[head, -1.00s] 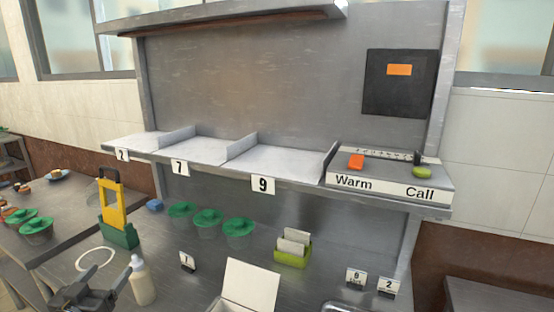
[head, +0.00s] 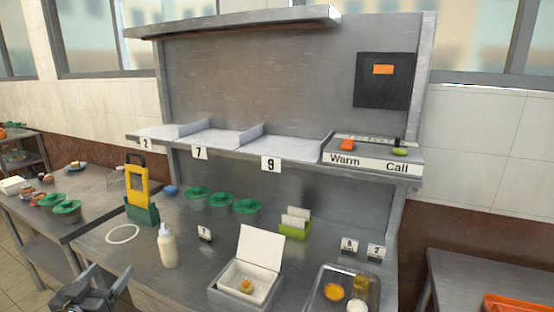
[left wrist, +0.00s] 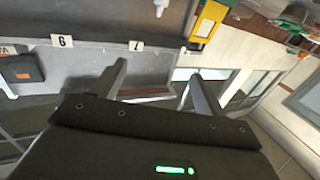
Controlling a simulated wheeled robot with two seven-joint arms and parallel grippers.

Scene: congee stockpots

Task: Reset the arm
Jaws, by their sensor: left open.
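My left gripper (head: 92,288) shows at the bottom left of the head view, in front of the counter's left front part. In the left wrist view its two fingers (left wrist: 158,78) stand apart with nothing between them. My right gripper is in neither current view. The steel counter (head: 180,283) stands ahead, with a white squeeze bottle (head: 167,248) on it to the right of my left gripper.
An open white box (head: 262,248) with food inside and a metal tray (head: 375,280) stand along the front. Green-lidded bowls (head: 221,202), a yellow-green stand (head: 138,195) and a card holder (head: 295,224) are behind. A raised shelf (head: 290,150) crosses above.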

